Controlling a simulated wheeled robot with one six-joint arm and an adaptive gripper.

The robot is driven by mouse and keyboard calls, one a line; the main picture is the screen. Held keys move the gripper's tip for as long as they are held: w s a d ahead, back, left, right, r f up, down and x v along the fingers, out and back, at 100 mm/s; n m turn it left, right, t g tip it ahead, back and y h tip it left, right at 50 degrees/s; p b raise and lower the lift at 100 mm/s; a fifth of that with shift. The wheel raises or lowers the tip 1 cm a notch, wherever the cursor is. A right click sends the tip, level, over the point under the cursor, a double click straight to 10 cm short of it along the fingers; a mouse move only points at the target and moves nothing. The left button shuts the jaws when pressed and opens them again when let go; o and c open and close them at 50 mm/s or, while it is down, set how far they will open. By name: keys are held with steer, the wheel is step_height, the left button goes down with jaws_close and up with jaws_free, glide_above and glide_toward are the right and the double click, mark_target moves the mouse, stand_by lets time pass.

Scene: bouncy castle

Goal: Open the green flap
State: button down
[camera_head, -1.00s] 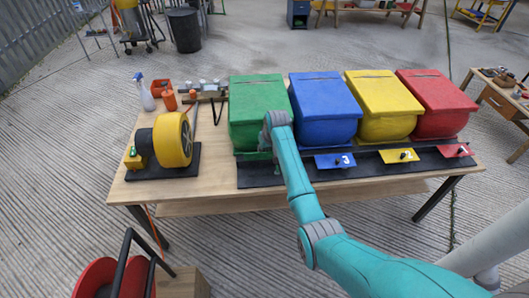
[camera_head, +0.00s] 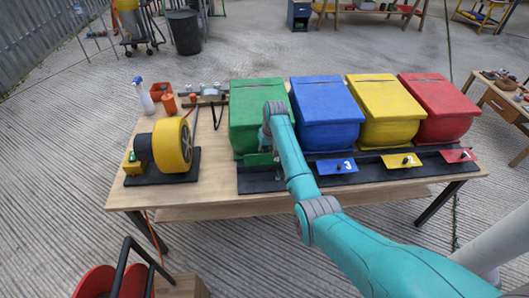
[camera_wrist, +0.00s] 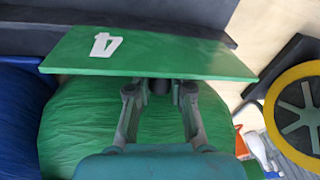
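The green flap (camera_wrist: 150,55) spans the upper part of the wrist view, a flat panel with a white numeral. In the head view the green flap (camera_head: 258,159) shows as a dark green strip at the front of the green bin (camera_head: 255,95), partly covered by my gripper (camera_head: 268,138). In the wrist view the fingers of my gripper (camera_wrist: 159,90) come in close on both sides of a dark knob (camera_wrist: 159,86) at the flap's near edge. They look shut on it; their tips are partly hidden under the panel.
Blue (camera_head: 325,110), yellow (camera_head: 383,108) and red (camera_head: 435,105) bins stand to the right, with numbered flaps in front. A yellow-black wheel (camera_head: 173,144) stands left on the table (camera_head: 215,195).

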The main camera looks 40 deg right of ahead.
steer(key=c, duration=1.3)
jaws_free()
steer(key=shift+a, duration=0.1)
steer(key=shift+r, duration=0.1)
step_height(320, 180, up, 12)
steer(key=s+d, duration=0.1)
steer(key=s, duration=0.1)
steer(key=shift+f, duration=0.2)
